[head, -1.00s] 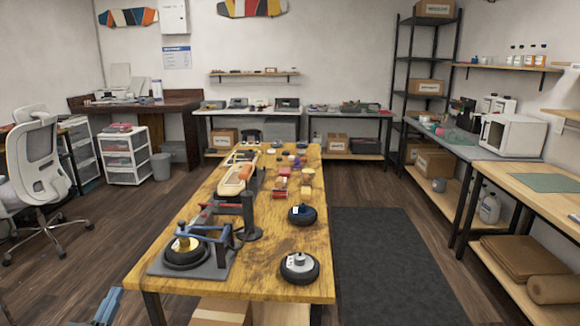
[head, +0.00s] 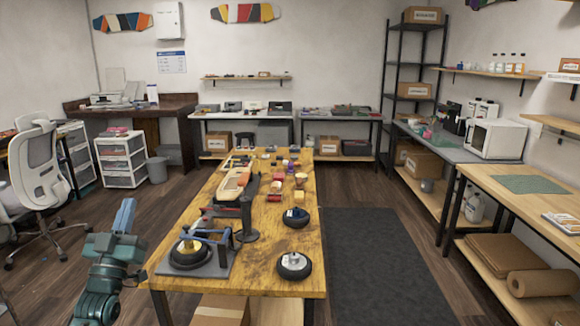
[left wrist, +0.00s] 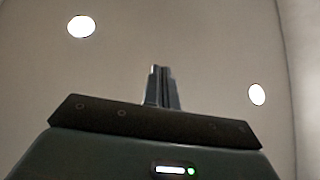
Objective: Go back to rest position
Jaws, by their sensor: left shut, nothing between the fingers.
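My left gripper (head: 127,203) stands at the lower left of the head view, beside the near left corner of the wooden workbench (head: 240,275). It points upward on its teal arm and is apart from everything on the bench. In the left wrist view its fingers (left wrist: 161,72) are together with nothing between them, against a plain ceiling with two round lights. My right gripper is not in view.
On the bench's near end are a grey fixture with a wheel (head: 189,253), a dark stand (head: 247,220) and two black wheels (head: 295,265) (head: 296,217). An office chair (head: 40,175) stands at left. A dark mat (head: 365,260) lies clear on the right.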

